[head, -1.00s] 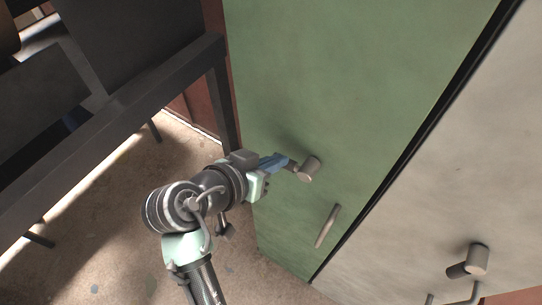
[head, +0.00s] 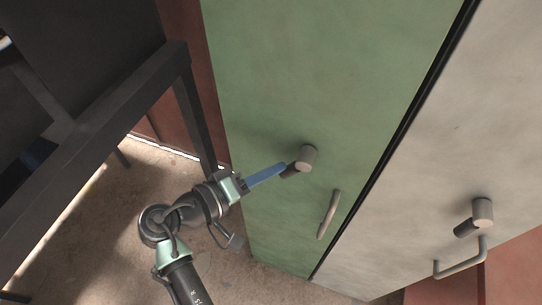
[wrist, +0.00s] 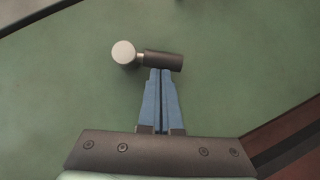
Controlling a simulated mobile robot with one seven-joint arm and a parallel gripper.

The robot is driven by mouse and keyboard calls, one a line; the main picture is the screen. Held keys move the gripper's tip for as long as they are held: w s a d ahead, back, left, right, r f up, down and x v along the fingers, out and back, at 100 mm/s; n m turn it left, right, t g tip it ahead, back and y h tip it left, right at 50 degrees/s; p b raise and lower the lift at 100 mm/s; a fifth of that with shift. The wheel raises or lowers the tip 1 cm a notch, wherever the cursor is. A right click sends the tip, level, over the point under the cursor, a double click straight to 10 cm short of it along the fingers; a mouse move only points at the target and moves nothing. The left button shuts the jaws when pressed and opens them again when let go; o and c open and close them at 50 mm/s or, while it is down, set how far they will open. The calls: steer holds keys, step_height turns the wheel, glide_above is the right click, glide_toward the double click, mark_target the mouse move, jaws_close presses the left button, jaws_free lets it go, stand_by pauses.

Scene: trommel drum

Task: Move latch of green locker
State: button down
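The green locker door (head: 290,80) fills the middle of the head view and the background of the wrist view (wrist: 60,100). Its latch (head: 308,156) is a pale round knob with a dark bar pointing left and slightly down. In the wrist view the knob (wrist: 124,52) is at the left and the bar (wrist: 163,61) runs right. My gripper (head: 284,168) reaches in from the left. Its blue fingers (wrist: 160,72) lie close together, with only a thin gap, and their tips are at the bar's lower edge. I cannot tell whether they touch it.
A grey handle (head: 329,214) is on the green door below the latch. A pale locker (head: 440,130) to the right has its own latch (head: 481,212) and handle (head: 460,262). A dark metal frame (head: 110,110) stands at the left. Bare floor (head: 100,220) lies below.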

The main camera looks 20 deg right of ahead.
mark_target(288, 176)
steer(key=shift+s+d+f+n+h+b, duration=0.15)
steer(key=shift+d+f+n+h+b, duration=0.1)
steer(key=shift+f+n+h+b, duration=0.3)
steer(key=shift+s+d+f+n+h+b, duration=0.1)
steer(key=shift+d+f+n+h+b, duration=0.2)
steer(key=shift+n, duration=0.35)
steer(key=shift+s+d+f+n+h+b, duration=0.15)
steer(key=shift+n+h+b, duration=0.1)
steer(key=shift+n+h, duration=0.2)
steer(key=shift+s+d+f+n+h+b, duration=0.1)
steer(key=shift+f+n+h+b, duration=0.15)
steer(key=shift+n, duration=0.2)
steer(key=shift+r, duration=0.1)
steer(key=shift+w, duration=0.1)
